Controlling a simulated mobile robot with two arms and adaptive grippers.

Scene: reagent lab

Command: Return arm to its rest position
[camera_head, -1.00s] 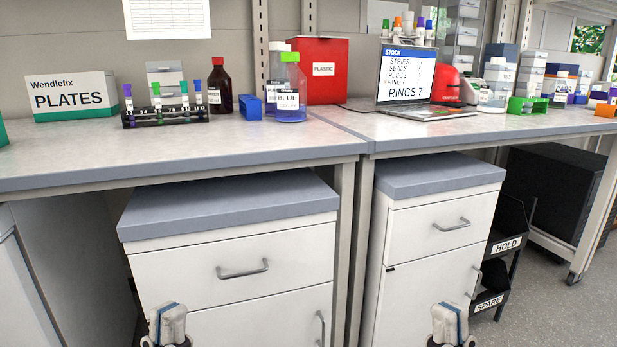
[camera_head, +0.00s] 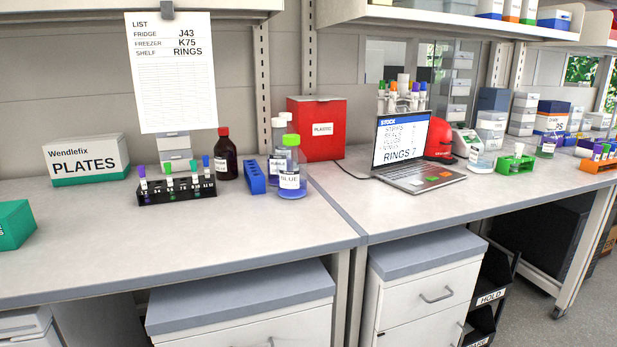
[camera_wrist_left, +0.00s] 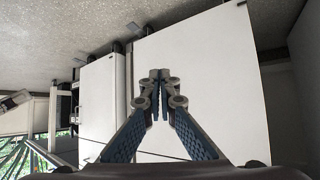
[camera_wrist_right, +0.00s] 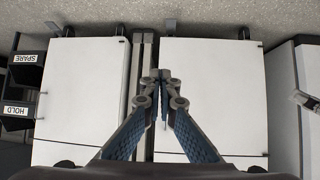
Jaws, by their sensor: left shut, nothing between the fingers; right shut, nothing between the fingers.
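My left gripper (camera_wrist_left: 160,76) shows in the left wrist view, its two fingers together with nothing between them. A white cabinet front (camera_wrist_left: 215,75) lies behind it. My right gripper (camera_wrist_right: 162,76) shows in the right wrist view, also shut and empty. Two white cabinets (camera_wrist_right: 80,90) lie behind it, with a grey post between them. Neither gripper shows in the head view now. Neither touches anything that I can see.
The bench (camera_head: 185,240) has a wide clear front area. A tube rack (camera_head: 178,193), a brown bottle (camera_head: 227,160), a red box (camera_head: 317,125) and a laptop (camera_head: 415,178) stand on it. Drawer cabinets (camera_head: 425,300) and the black HOLD shelf (camera_head: 490,298) are below.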

